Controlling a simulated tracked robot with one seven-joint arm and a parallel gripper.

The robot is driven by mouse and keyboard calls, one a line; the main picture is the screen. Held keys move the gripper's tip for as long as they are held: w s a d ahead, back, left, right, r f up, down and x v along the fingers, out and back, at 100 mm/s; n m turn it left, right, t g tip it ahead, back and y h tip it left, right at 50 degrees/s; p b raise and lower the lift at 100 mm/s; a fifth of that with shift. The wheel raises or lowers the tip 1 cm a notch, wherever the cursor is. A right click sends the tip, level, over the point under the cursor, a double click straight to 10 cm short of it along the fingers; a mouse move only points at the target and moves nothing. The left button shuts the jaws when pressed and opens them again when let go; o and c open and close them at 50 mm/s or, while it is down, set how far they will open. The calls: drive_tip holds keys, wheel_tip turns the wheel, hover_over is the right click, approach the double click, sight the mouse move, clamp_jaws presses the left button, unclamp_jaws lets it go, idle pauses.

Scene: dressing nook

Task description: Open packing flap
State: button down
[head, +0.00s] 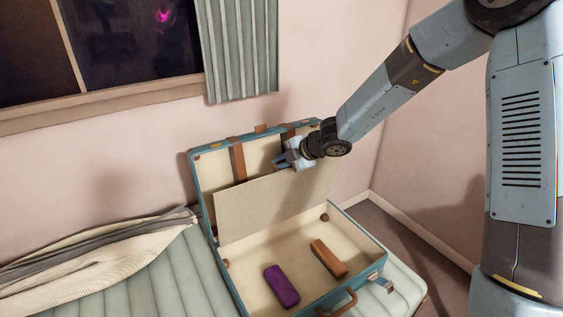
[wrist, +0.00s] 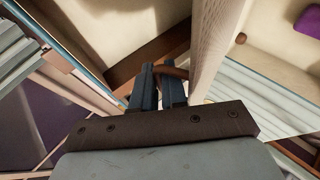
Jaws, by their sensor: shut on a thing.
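The open suitcase lies on the padded bench, its blue-edged lid (head: 194,175) standing up at the back. The packing flap (head: 262,207) is a beige panel that leans at a slant in front of the lid, its upper edge apart from the lid lining. My gripper (head: 281,162) is at the flap's upper edge, right of its middle. In the wrist view my gripper (wrist: 159,85) is shut on a brown pull loop (wrist: 176,72) beside the flap (wrist: 216,45). The fingers partly hide the loop.
A purple block (head: 282,285) and a brown block (head: 328,257) lie in the suitcase base. Brown straps (head: 238,162) run down the lid lining. A rumpled blanket (head: 95,262) lies left on the bench (head: 160,283). A curtain (head: 240,50) hangs above.

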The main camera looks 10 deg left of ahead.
drive_tip(key=shift+s+a, duration=0.1)
drive_tip(key=shift+a, duration=0.25)
drive_tip(key=c, duration=1.5)
unclamp_jaws()
drive_tip(key=v, duration=1.4)
